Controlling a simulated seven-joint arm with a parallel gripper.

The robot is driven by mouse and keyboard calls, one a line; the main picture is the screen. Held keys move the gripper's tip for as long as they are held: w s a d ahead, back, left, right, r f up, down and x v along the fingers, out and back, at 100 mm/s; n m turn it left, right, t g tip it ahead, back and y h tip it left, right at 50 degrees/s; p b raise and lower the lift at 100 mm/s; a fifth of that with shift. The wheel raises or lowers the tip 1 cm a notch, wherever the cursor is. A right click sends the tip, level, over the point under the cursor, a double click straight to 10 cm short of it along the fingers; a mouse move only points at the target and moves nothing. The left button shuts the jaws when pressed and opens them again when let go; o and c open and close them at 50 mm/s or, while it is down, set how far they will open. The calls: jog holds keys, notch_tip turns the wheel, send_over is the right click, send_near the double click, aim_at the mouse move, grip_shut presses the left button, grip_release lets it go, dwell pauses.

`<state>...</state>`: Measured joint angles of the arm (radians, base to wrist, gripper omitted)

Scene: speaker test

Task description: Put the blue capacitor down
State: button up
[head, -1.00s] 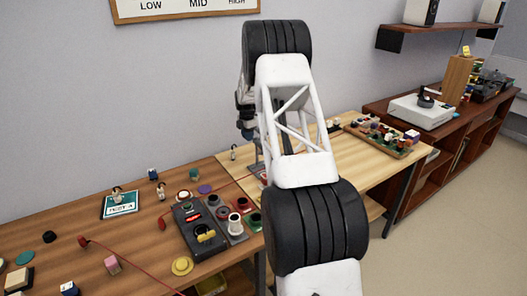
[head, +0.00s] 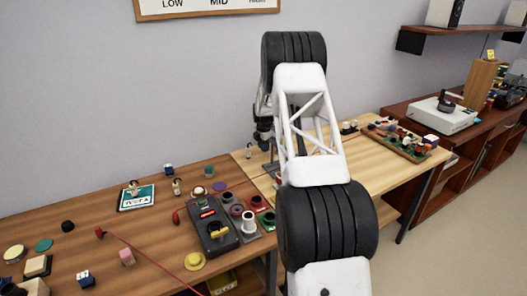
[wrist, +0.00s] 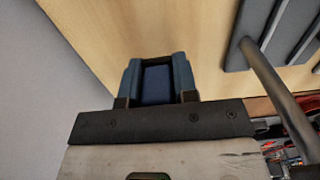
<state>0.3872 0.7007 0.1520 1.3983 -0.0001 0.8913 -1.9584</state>
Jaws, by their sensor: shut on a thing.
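My gripper (wrist: 157,88) is shut on the blue capacitor (wrist: 157,84), a dark blue block between its two blue-grey fingers in the wrist view. Pale wood tabletop (wrist: 110,30) shows behind it; I cannot tell whether the capacitor touches the table. In the head view my gripper (head: 264,140) is small and partly hidden behind my arm, over the back of the light wooden table, and the capacitor cannot be made out there.
A grey ribbed panel with a grey rod (wrist: 270,75) is close on the right in the wrist view. A black tester (head: 212,226) and many small parts crowd the brown table. A parts tray (head: 402,142) lies on the light table's right side.

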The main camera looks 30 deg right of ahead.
jog(key=shift+f, duration=1.2)
jog(key=shift+f, duration=0.1)
jog(key=o, duration=0.9)
notch_tip(320, 180, up, 12)
jog(key=shift+r, duration=0.15)
